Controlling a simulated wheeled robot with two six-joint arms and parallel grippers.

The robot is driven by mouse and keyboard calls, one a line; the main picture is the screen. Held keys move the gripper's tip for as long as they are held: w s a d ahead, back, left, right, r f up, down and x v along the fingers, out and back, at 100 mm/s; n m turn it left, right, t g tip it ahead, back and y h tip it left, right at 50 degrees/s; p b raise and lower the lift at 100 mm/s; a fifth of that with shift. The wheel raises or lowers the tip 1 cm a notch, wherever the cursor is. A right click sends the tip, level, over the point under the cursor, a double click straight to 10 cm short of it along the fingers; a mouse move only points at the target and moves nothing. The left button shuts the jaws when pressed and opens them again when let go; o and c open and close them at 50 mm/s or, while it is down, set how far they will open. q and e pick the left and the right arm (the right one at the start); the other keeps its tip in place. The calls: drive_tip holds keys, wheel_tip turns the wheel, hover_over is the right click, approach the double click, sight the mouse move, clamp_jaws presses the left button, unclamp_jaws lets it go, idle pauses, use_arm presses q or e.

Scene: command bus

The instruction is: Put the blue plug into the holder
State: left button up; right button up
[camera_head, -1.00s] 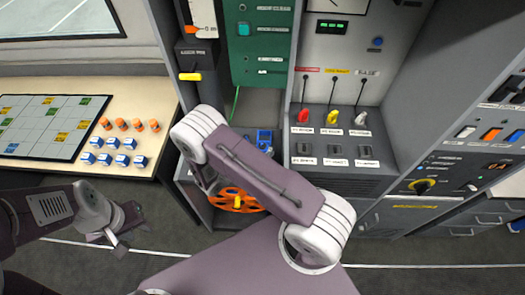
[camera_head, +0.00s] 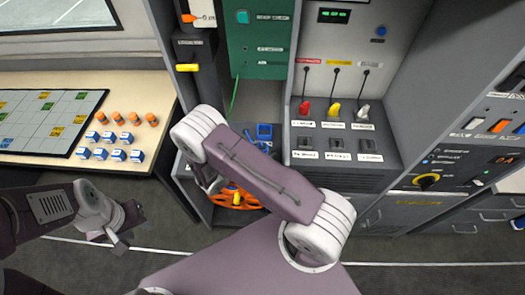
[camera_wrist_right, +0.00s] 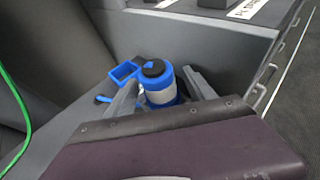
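A blue cylinder with a grey band and black top, seemingly the blue plug (camera_wrist_right: 159,84), stands between the fingertips of my right gripper (camera_wrist_right: 163,76) in the right wrist view. The fingers are apart, with a visible gap on the right side. An open blue square frame (camera_wrist_right: 125,71), possibly part of the holder, sits just left of it. In the head view small blue parts (camera_head: 264,131) show at the shelf behind my right arm, which hides the right gripper. My left gripper (camera_head: 128,230) is open and empty over the floor at the left.
An orange reel (camera_head: 222,197) lies low behind my right arm. A table (camera_head: 160,92) with orange and blue pieces stands left. A green cable (camera_wrist_right: 19,110) hangs at the left.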

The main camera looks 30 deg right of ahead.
drive_tip(key=v, duration=0.9)
drive_tip(key=shift+b, duration=0.45)
drive_tip(key=shift+d, duration=0.1)
